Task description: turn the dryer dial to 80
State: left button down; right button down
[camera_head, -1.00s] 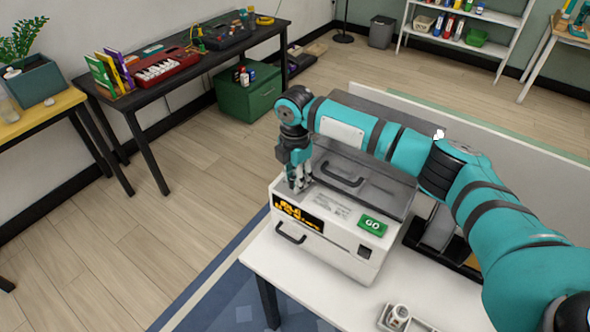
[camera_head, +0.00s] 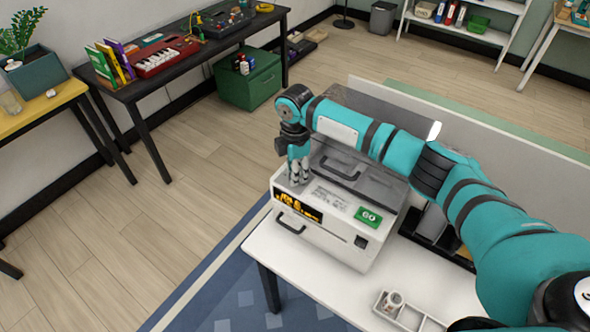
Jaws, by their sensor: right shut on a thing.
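The dryer (camera_head: 330,244) is a white box on a white table, with a grey lid at its back, a front handle, a dark display (camera_head: 297,208) with orange text and a green GO button (camera_head: 368,217). My right gripper (camera_head: 299,181) points down at the left end of the dryer's top panel, just behind the display. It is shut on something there. The dial is hidden by the fingers, so its setting cannot be read. My left gripper is out of view.
A white divided tray (camera_head: 424,322) with a small white container (camera_head: 393,300) stands on the white table (camera_head: 297,262) at the front right. A dark stand is right of the dryer. A dark bench (camera_head: 141,93) stands at the back left. Floor left of the dryer is clear.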

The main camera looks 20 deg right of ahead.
jog(key=c, duration=0.9)
grip_release()
jog(key=shift+c, duration=0.2)
jog(key=shift+r, duration=0.1)
notch_tip(320, 180, up, 12)
